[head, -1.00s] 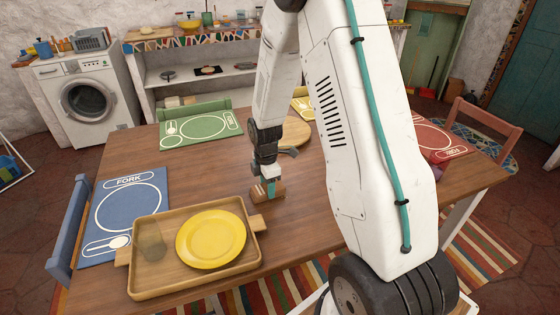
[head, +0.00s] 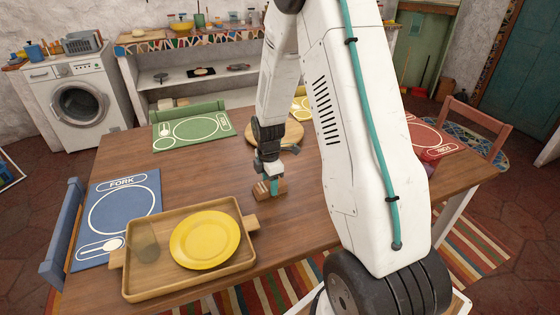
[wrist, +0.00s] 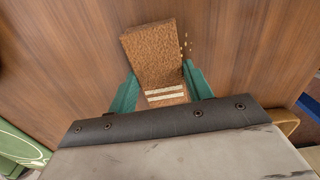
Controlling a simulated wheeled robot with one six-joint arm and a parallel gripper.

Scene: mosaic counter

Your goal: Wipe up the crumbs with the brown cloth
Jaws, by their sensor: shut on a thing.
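My gripper (wrist: 160,92) is shut on the brown cloth (wrist: 152,52), a thick rough-textured pad with two pale stripes near the gripped end. The cloth lies against or just over the wooden table, and I cannot tell whether it touches. Several small yellowish crumbs (wrist: 186,45) lie right beside the cloth's right edge in the wrist view. In the head view my gripper (head: 273,187) and the cloth (head: 263,188) are at the middle of the table, behind the tray. The crumbs are too small to make out there.
A wooden tray (head: 133,290) with a yellow plate (head: 205,239) and a clear glass (head: 143,243) stands at the front left. A round wooden board (head: 288,141) lies behind my gripper. Blue (head: 101,252), green (head: 168,142) and red (head: 425,130) placemats lie around the table (head: 215,180).

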